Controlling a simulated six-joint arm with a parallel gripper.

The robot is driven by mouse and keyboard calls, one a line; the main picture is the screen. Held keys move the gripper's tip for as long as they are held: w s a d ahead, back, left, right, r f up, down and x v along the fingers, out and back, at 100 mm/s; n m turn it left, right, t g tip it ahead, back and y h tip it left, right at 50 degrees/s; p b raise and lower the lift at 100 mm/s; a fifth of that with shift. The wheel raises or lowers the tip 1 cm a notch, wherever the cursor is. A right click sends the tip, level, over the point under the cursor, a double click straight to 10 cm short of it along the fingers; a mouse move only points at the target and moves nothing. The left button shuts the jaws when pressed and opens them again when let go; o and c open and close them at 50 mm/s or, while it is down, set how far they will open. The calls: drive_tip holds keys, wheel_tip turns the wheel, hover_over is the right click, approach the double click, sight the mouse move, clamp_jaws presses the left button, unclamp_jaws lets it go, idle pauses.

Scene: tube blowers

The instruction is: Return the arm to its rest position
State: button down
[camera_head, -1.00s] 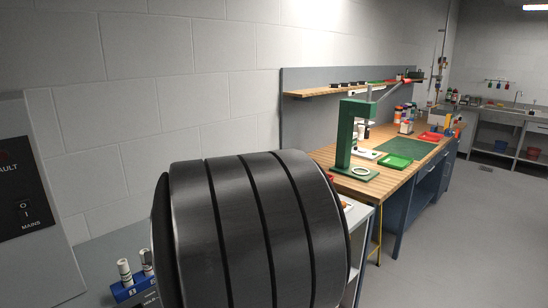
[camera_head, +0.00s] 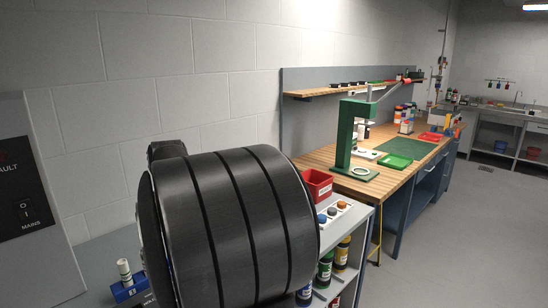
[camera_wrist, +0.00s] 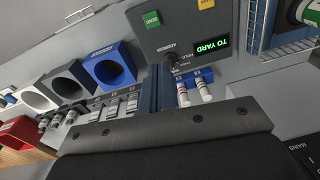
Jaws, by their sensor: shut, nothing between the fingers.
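In the wrist view my gripper (camera_wrist: 165,125) shows as a dark, bolted shape across the bottom edge. It is shut with nothing held. In the head view a large black ribbed cylinder of my arm (camera_head: 235,230) fills the lower middle, and the gripper itself does not show there. In the wrist view a grey control panel (camera_wrist: 165,42) with a lit green "TO YARD" display stands beyond the gripper. Two white tubes sit in a blue holder (camera_wrist: 180,74) below it.
In the head view a mains cabinet (camera_head: 30,190) stands left, a red bin (camera_head: 318,184) sits on a shelf unit at right, and a workbench (camera_head: 400,170) lies beyond. Floor at right is clear.

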wheel_tip(320, 180, down, 10)
drive_tip(key=r, duration=0.1)
wheel_tip(320, 180, up, 6)
drive_tip(key=shift+w+d+n+h, duration=0.15)
drive_tip(key=shift+d+n+h, duration=0.15)
drive_tip(key=shift+n, duration=0.1)
idle(1.9)
wheel_tip(320, 180, down, 5)
wheel_tip(320, 180, up, 6)
drive_tip(key=s+a+m+y, duration=0.1)
drive_tip(key=a+m+y, duration=0.1)
drive_tip(key=m, duration=0.1)
drive_tip(key=shift+f, duration=0.15)
idle(0.5)
